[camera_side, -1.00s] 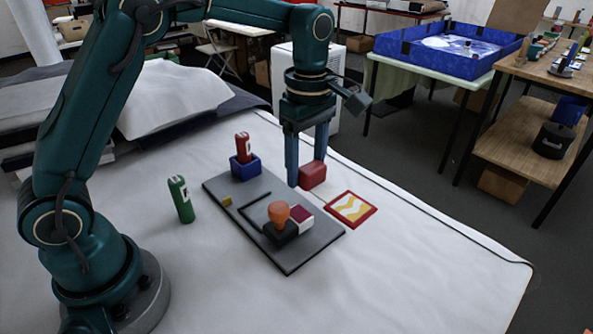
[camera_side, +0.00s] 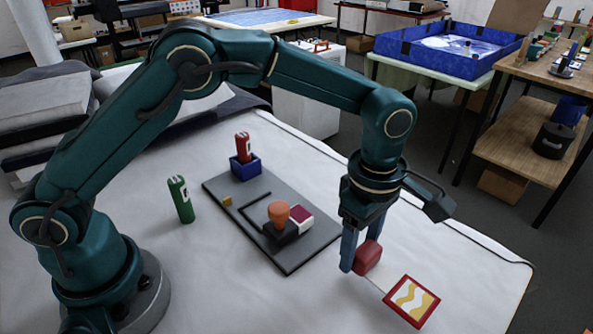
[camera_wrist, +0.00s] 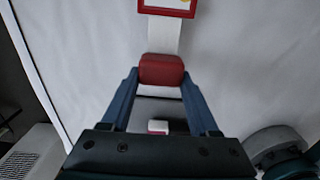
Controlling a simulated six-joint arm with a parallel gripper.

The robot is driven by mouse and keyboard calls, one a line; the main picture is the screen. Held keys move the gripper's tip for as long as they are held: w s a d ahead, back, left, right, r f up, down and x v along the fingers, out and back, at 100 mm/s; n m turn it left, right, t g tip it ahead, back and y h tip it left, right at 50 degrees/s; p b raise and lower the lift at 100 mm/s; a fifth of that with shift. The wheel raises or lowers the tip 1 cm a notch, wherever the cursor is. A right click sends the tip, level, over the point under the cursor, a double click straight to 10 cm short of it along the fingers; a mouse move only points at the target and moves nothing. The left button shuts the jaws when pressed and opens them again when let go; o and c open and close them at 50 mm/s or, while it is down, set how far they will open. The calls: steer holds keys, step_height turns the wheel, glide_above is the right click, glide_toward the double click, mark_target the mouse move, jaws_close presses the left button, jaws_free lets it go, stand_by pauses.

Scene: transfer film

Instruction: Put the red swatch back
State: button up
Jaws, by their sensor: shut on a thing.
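The red swatch (camera_side: 411,301) is a red-framed card with a yellow and white wave pattern, joined by a pale strip to a red block-shaped grip (camera_side: 368,257). My gripper (camera_side: 357,264) is shut on this red grip, right of the grey board. In the wrist view the grip (camera_wrist: 161,69) sits between the fingertips, the pale strip (camera_wrist: 164,36) runs up from it, and only the frame's lower edge (camera_wrist: 167,11) shows at the top. I cannot tell exactly how high the card is above the white cloth.
The grey board (camera_side: 262,249) carries a blue holder (camera_side: 246,171) with a red tube (camera_side: 243,147), an orange-knobbed block (camera_side: 279,214), a dark-red-and-white block (camera_side: 301,217), a small yellow piece (camera_side: 227,201) and a black angle bracket (camera_side: 245,207). A green tube (camera_side: 181,199) stands to its left. The white cloth (camera_side: 210,285) in front is clear.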

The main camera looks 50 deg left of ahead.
steer(key=shift+f, duration=1.75)
steer(key=shift+f, duration=0.2)
steer(key=o, duration=1.3)
steer(key=shift+o, duration=0.2)
steer(key=shift+r, duration=0.1)
